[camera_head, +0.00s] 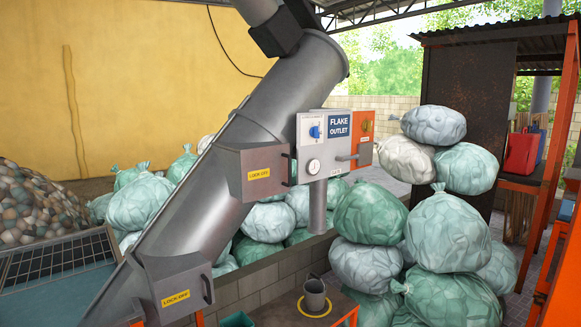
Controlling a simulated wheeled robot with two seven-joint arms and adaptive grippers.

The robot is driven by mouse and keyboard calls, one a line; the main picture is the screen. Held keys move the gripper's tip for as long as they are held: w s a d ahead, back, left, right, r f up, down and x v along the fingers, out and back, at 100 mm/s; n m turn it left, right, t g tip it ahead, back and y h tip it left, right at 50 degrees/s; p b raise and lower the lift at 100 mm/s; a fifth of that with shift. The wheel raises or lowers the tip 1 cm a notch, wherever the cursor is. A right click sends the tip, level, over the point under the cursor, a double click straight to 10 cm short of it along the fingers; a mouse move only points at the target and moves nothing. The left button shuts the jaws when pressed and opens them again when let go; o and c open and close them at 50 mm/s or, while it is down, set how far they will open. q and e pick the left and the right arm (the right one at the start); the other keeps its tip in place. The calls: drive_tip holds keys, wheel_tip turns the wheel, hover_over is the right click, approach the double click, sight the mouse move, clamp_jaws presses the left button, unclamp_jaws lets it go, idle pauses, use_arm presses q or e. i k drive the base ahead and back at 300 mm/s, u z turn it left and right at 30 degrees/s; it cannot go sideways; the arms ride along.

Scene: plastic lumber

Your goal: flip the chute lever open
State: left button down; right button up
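A large grey slanted chute (225,135) runs from the upper middle down to the lower left. A panel marked FLAKE OUTLET (340,127) stands beside it on a grey post, with a blue knob (315,132) and a round gauge (313,167). A grey lever-like handle (347,157) sticks out roughly level at the panel's right side. Two grey boxes with LOCK-OFF labels, an upper one (245,160) and a lower one (165,280), have dark handles at their right sides. I cannot tell for sure which handle is the chute lever. Neither gripper is in view.
A small grey bucket (314,293) stands inside a yellow ring on an orange-edged table (345,308) below the panel. A green container (237,320) shows at the bottom edge. Stacked bags (448,230) crowd the right. An orange-framed shelf (525,180) stands farther right.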

sight(356, 156)
drive_tip(key=u, duration=1.5)
drive_tip(key=i, duration=1.4)
drive_tip(key=z, duration=2.95)
